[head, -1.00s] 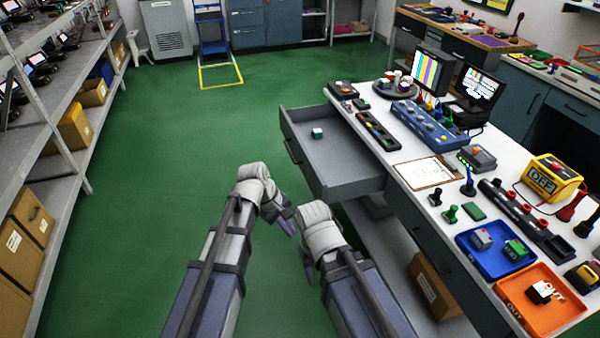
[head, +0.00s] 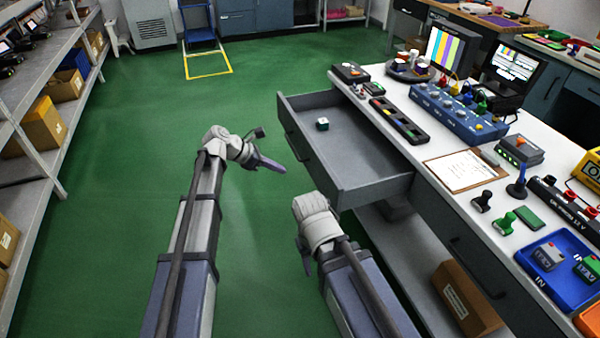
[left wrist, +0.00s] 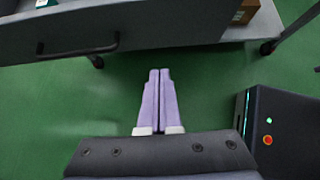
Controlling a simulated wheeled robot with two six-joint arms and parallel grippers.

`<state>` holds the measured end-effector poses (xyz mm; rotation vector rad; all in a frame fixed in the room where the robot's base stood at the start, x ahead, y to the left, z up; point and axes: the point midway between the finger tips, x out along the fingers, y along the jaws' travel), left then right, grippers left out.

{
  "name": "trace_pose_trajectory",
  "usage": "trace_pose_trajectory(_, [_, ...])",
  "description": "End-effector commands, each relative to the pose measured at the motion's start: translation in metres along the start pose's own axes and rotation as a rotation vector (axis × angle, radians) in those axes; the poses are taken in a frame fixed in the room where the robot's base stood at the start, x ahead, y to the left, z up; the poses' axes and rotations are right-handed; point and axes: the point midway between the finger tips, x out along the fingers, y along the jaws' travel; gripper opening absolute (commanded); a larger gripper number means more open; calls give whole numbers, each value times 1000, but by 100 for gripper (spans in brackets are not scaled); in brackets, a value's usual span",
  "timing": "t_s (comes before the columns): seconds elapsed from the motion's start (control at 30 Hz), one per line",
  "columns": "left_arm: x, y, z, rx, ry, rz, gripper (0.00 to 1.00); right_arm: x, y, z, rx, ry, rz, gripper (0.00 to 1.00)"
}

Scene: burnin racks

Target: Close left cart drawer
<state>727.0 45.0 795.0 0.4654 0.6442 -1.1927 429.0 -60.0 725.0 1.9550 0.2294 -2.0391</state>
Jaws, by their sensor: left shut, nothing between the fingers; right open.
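The left cart drawer (head: 372,188) is pulled out of the cart on its left side in the head view. A small teal and white block (head: 322,124) sits inside it. My left gripper (head: 280,167) is shut and empty, just left of the drawer front, with a gap seen between them. In the left wrist view its purple fingers (left wrist: 159,100) are together, pointing toward the drawer front with its dark handle (left wrist: 78,48). My right gripper (head: 303,245) is open, below and left of the drawer's near corner; its fingers are partly hidden by its wrist.
The cart top (head: 440,140) carries a clipboard (head: 463,170), a blue connector box (head: 458,112), stamps and a blue tray (head: 560,265). A cardboard box (head: 465,295) is on the lower shelf. A shelf rack (head: 50,140) stands left. Green floor between is clear.

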Motion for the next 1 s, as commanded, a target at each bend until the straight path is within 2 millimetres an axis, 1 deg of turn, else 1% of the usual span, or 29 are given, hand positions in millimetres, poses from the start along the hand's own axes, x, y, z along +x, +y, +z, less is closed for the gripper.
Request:
trace_pose_trajectory(0.03, [8,0,-2,1,0,-1,0,7,-1,0,0,0,0,50])
trace_pose_trajectory(0.17, [31,0,-4,3,1,-3,0,24,-2,-2,0,0,0,50])
trace_pose_trajectory(0.3, [62,0,-6,4,2,-2,0,45,-4,-3,0,0,0,50])
trace_pose_trajectory(0.53, [104,0,-5,4,2,-2,0,74,-7,-5,0,0,0,50])
trace_pose_trajectory(0.6, [108,0,9,5,2,-3,0,65,-6,-4,0,0,0,50])
trace_pose_trajectory(0.7, [116,0,17,4,2,-1,0,65,-6,-4,0,0,0,50])
trace_pose_trajectory(0.83, [123,0,24,3,2,-1,0,65,-6,-4,0,0,0,50])
trace_pose_trajectory(1.0, [126,0,27,3,2,-1,0,65,-6,-4,0,0,0,50])
